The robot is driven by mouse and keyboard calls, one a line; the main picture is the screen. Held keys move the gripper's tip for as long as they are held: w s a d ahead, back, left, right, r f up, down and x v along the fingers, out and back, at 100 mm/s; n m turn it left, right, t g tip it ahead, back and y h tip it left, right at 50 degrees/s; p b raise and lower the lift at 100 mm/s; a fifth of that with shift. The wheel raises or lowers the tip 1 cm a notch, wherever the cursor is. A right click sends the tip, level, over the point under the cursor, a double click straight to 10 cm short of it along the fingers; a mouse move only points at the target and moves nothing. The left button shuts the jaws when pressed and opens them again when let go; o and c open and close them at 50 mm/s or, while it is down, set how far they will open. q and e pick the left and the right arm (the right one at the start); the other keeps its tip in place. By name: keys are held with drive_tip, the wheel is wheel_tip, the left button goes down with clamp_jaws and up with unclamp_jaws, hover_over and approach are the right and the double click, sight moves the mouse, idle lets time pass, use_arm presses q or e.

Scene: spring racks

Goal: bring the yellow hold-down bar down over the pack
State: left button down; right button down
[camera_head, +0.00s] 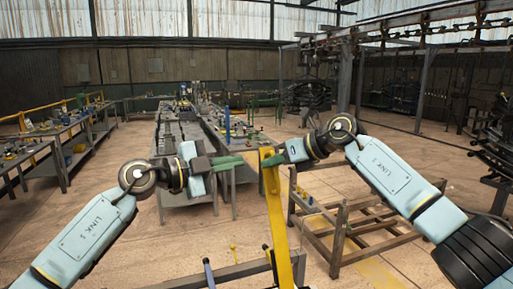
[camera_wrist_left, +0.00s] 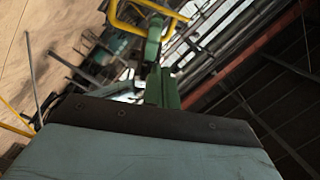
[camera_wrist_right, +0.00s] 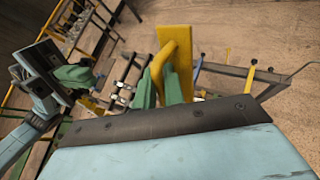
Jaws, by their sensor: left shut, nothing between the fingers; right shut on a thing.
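The yellow hold-down bar (camera_head: 277,225) stands nearly upright in the middle of the head view, its top end at my right gripper (camera_head: 275,159). In the right wrist view the green fingers of my right gripper (camera_wrist_right: 163,88) are shut on the bar's bent yellow end (camera_wrist_right: 175,45). My left gripper (camera_head: 228,163) is shut and empty, just left of the bar's top and apart from it. Its green fingers also show closed in the left wrist view (camera_wrist_left: 160,85). The pack cannot be made out clearly; the bar's lower end runs out of the head view.
A rusty rack frame (camera_head: 350,225) stands on the floor to the right. Long workbenches (camera_head: 185,150) stand ahead, with another bench (camera_head: 65,155) at left. Open floor lies between them.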

use_arm(q)
drive_tip(key=w+d+r+y, duration=0.1)
drive_tip(key=w+d, duration=0.4)
drive_tip(key=w, duration=0.3)
drive_tip(key=shift+w+d+m+y, duration=0.3)
drive_tip(key=shift+w+d+m, duration=0.05)
drive_tip(key=shift+m, duration=0.05)
drive_tip(key=shift+w, duration=0.1)
idle(0.5)
